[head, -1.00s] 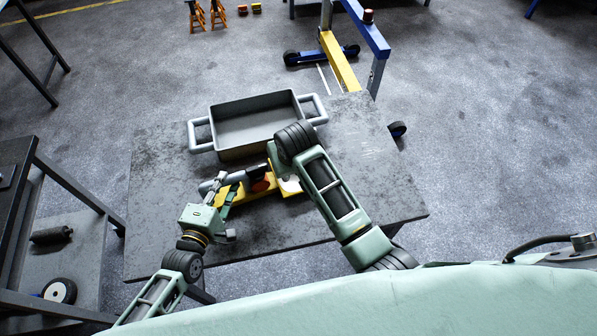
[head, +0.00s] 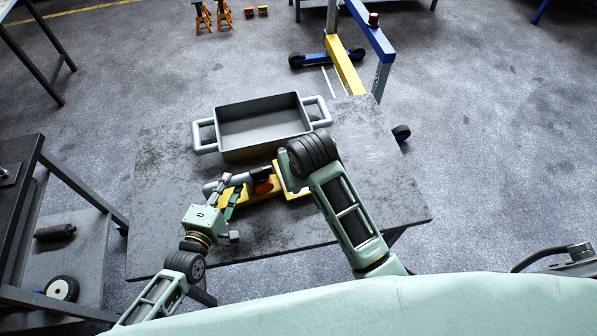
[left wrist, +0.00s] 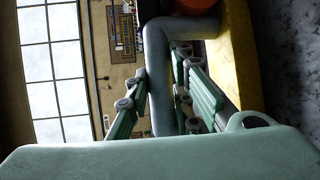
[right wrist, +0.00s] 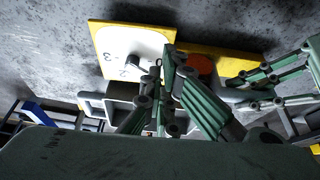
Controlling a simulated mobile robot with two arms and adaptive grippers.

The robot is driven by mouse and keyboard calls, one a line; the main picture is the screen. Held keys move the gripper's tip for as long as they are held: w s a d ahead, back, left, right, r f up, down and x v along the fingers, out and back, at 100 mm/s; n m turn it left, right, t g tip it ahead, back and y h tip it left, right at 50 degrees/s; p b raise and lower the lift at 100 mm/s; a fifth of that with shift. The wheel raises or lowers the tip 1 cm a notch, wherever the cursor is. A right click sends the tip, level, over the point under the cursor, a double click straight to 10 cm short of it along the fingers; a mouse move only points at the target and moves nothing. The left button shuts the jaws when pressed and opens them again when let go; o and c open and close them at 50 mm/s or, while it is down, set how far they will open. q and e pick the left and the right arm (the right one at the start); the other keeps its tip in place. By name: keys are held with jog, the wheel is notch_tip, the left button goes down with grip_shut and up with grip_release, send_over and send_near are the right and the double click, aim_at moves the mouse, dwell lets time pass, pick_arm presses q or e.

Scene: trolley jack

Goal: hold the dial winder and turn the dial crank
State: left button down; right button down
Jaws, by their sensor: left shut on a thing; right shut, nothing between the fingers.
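The dial winder has a yellow body (head: 237,197), a grey bent handle (head: 213,187) and an orange-red disc (head: 264,186). It lies on the dark table. My left gripper (head: 226,187) is shut on the grey handle, which also shows between its fingers in the left wrist view (left wrist: 165,92). The white dial face (right wrist: 122,45) with black digits shows in the right wrist view, with a small dark crank (right wrist: 134,63) near its middle. My right gripper (right wrist: 160,72) is shut and empty, close by the dial's edge; contact is unclear. In the head view my right arm hides it.
A grey tray with two handles (head: 262,153) stands on the table (head: 165,220) just behind the winder. The table's right part is clear. A blue and yellow hoist (head: 345,65) stands beyond the table, and a dark bench (head: 20,165) is at the left.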

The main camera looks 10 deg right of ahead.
jog(key=v, duration=0.4)
jog(key=d+f+n+t+h, duration=0.25)
jog(key=d+n+t, duration=0.2)
jog(key=n, duration=1.15)
jog(key=s+a+f+n+t+y, duration=0.1)
jog(key=s+a+f+n+y, duration=0.15)
jog(key=n, duration=0.75)
jog(key=s+a+f+n+t+y, duration=0.1)
jog(key=s+n+t, duration=0.15)
jog(key=n, duration=0.75)
jog(key=shift+n+g+y, duration=0.3)
jog(key=x, duration=0.9)
jog(key=shift+w+a, duration=0.2)
jog(key=shift+w, duration=0.1)
jog(key=shift+w+a, duration=0.2)
jog(key=shift+w, duration=0.95)
jog(key=shift+w+a, duration=0.1)
jog(key=shift+w, duration=0.45)
